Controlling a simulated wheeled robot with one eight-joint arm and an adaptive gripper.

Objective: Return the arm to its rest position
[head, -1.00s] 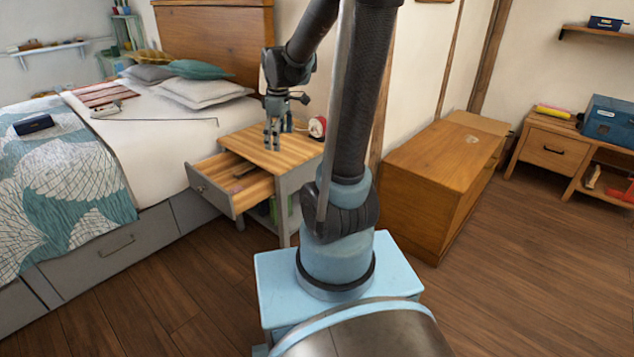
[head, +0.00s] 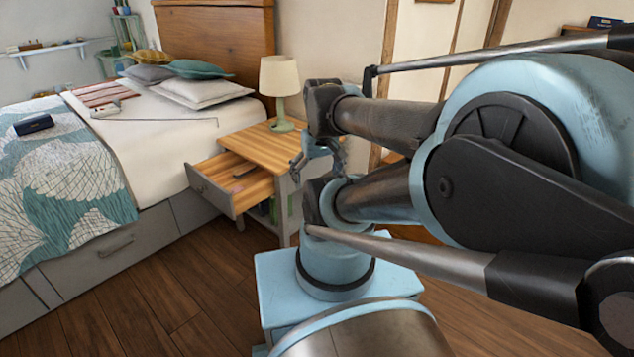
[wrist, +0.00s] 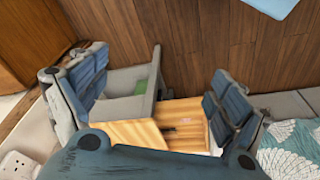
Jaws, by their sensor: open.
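My arm is folded back over my base in the head view, its links filling the right side. My gripper (head: 318,160) hangs from the folded arm beside the nightstand's right side, its fingers spread and nothing between them. In the wrist view my gripper (wrist: 155,92) also shows open, with a finger at each side. The nightstand (head: 262,146) stands beyond it with its drawer (head: 215,195) pulled open. A small dark item (head: 245,172) lies in the drawer. The gripper appears apart from the nightstand, though the exact gap cannot be told.
A lamp (head: 279,88) stands on the nightstand. The bed (head: 150,140) with pillows is at the left, a dark blue case (head: 33,124) on its quilt. Wooden floor (head: 190,290) is clear at the front left. My arm hides most of the right side.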

